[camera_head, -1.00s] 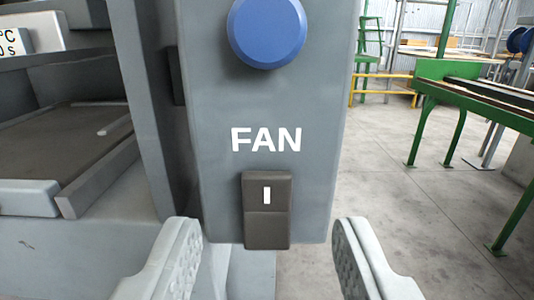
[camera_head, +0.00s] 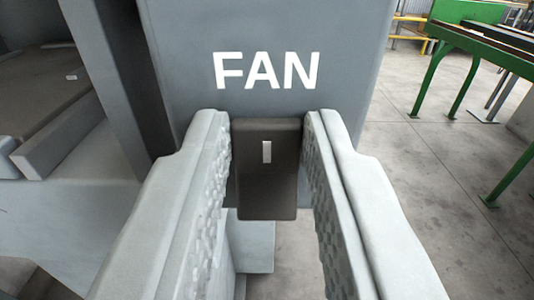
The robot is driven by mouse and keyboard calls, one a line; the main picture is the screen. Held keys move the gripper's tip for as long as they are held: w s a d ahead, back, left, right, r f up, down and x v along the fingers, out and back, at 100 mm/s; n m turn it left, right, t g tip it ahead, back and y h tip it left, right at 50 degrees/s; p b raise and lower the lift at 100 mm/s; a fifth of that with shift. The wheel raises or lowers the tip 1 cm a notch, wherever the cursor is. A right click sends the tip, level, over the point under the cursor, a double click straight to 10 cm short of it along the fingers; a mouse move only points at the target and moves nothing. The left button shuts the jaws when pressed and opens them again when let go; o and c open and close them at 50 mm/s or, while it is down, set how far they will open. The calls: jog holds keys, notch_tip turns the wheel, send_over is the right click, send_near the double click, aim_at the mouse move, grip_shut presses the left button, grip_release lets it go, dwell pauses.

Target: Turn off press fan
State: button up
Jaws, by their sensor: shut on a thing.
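The fan switch (camera_head: 267,185) is a dark rocker with a white bar mark on its upper half. It sits on the lower part of a grey panel (camera_head: 260,30), under the white word FAN (camera_head: 266,71). My gripper (camera_head: 267,130) is around the switch, one finger at its left side and one at its right. The fingers are shut on the switch, with its front face showing between them. The tips of the fingers reach to the panel face, just under the lettering.
The grey press body with a dark flat bed (camera_head: 45,95) is at the left. A green metal frame (camera_head: 480,50) stands on the concrete floor (camera_head: 420,190) at the right. The floor between panel and frame is clear.

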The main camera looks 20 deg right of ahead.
jog(key=shift+s+a+f+t+h, duration=0.1)
jog(key=shift+f+t+h, duration=0.15)
jog(key=shift+t, duration=0.5)
jog(key=shift+s+d+f+t+h, duration=0.1)
jog(key=shift+f+t+h, duration=0.2)
jog(key=shift+t, duration=0.5)
jog(key=shift+s+a+f+t+h, duration=0.1)
jog(key=shift+f+t+h, duration=0.15)
jog(key=shift+t, duration=0.5)
jog(key=o, duration=1)
jog(key=v, duration=1.7)
jog(key=shift+s, duration=0.15)
